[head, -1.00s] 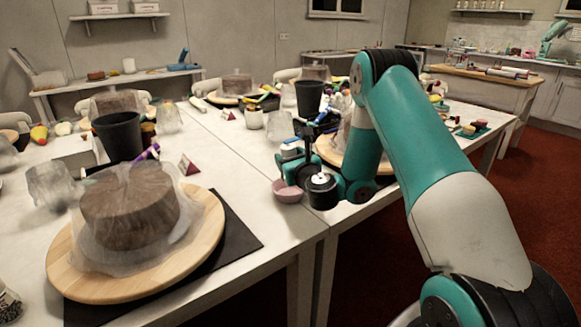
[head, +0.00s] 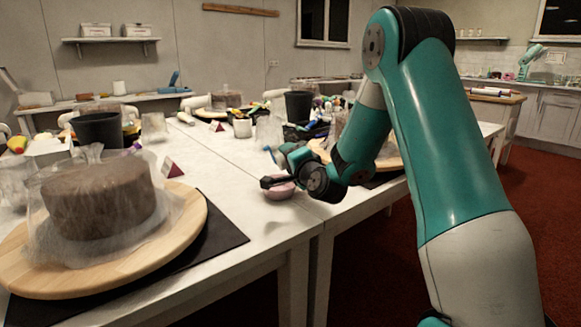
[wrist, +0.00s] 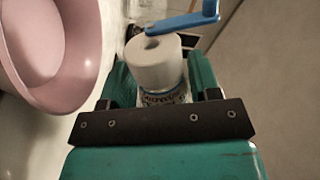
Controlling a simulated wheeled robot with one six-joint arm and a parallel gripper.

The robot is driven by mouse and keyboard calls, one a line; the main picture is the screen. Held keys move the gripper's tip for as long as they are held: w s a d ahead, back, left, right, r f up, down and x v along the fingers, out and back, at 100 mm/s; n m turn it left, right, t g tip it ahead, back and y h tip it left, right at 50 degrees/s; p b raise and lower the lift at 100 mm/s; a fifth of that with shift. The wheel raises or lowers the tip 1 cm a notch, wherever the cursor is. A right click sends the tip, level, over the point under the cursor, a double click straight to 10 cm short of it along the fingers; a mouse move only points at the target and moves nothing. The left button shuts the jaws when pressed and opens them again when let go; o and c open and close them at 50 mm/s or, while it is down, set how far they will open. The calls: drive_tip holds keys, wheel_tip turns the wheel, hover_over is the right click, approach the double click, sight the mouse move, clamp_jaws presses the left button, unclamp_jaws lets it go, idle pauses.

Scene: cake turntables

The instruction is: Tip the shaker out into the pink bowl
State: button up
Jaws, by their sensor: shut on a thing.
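The pink bowl (head: 279,190) stands on the white table near its front edge, partly behind my wrist. In the wrist view the bowl (wrist: 62,50) fills the upper left, and the inside that shows looks empty. My gripper (wrist: 157,82) is shut on the shaker (wrist: 153,62), a pale cylinder with a dark round opening and a printed label between the teal fingers. The shaker lies just right of the bowl in that view, apart from it. In the head view my gripper (head: 287,156) is tilted beside and above the bowl; the shaker is not clearly visible there.
A blue hooked item (wrist: 185,22) lies beyond the shaker in the wrist view. A wrapped cake on a wooden turntable (head: 190,225) stands at left, another turntable (head: 390,160) behind my arm. Black pots (head: 98,130) and clutter stand farther back. Table left of the bowl is clear.

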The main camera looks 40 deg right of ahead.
drive_tip(key=shift+d+r+n+b, duration=0.1)
drive_tip(key=shift+n+b, duration=0.2)
drive_tip(key=shift+n, duration=0.1)
drive_tip(key=shift+d+r+b, duration=0.1)
drive_tip(key=shift+d+b, duration=0.2)
drive_tip(key=shift+d, duration=0.05)
drive_tip(key=shift+a+r+p, duration=0.15)
drive_tip(key=shift+a+p, duration=0.15)
drive_tip(key=shift+p, duration=0.25)
drive_tip(key=shift+a, duration=0.3)
drive_tip(key=shift+d+f, duration=0.1)
drive_tip(key=shift+f, duration=0.1)
drive_tip(key=shift+r+n+b, duration=0.2)
drive_tip(key=shift+n+b, duration=0.25)
drive_tip(key=shift+n, duration=0.35)
drive_tip(key=shift+d+r+b, duration=0.15)
drive_tip(key=shift+d+b, duration=0.15)
drive_tip(key=shift+d, duration=0.05)
drive_tip(key=shift+a+r, duration=0.1)
drive_tip(key=shift+a, duration=0.15)
drive_tip(key=shift+w+a+f+p, duration=0.1)
drive_tip(key=shift+a+f+p, duration=0.1)
drive_tip(key=shift+a+p, duration=0.25)
drive_tip(key=shift+d, duration=0.2)
